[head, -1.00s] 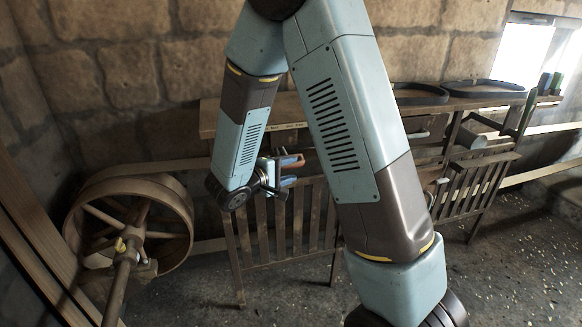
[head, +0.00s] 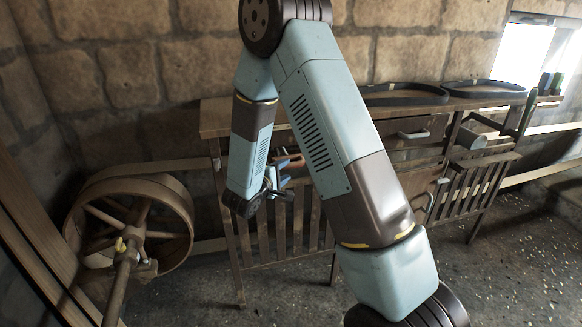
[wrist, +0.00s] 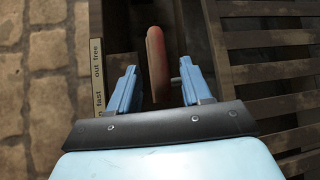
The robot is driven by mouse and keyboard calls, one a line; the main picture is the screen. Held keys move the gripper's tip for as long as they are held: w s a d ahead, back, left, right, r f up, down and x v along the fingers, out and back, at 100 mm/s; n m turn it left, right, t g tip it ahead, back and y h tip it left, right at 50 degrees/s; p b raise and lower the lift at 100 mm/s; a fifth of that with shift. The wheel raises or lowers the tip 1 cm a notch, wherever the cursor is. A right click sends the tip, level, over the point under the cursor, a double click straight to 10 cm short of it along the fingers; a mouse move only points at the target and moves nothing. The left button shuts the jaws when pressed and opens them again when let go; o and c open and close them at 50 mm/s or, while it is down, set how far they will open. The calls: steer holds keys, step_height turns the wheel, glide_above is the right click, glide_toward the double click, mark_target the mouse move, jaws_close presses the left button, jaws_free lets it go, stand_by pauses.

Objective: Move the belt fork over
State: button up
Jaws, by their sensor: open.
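The belt fork's handle, a worn red grip (wrist: 156,58), stands between my fingers in the wrist view, with its lower end reaching down between them. My gripper (wrist: 158,78) has two blue fingers, open, one on each side of the grip. A gap shows on the left; on the right a small metal pin or rod is close to the finger, and contact is unclear. In the head view my gripper (head: 282,184) is at the front of the wooden bench, partly hidden by my arm.
A large belt pulley (head: 128,222) on a shaft stands at left, with a flat belt running behind the slatted guard (head: 300,222). Dark belt loops (head: 405,94) lie on the bench top. Wooden slats (wrist: 270,55) are right of the grip.

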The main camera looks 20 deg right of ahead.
mark_target(288, 168)
steer(key=shift+x, duration=2.65)
jaws_close()
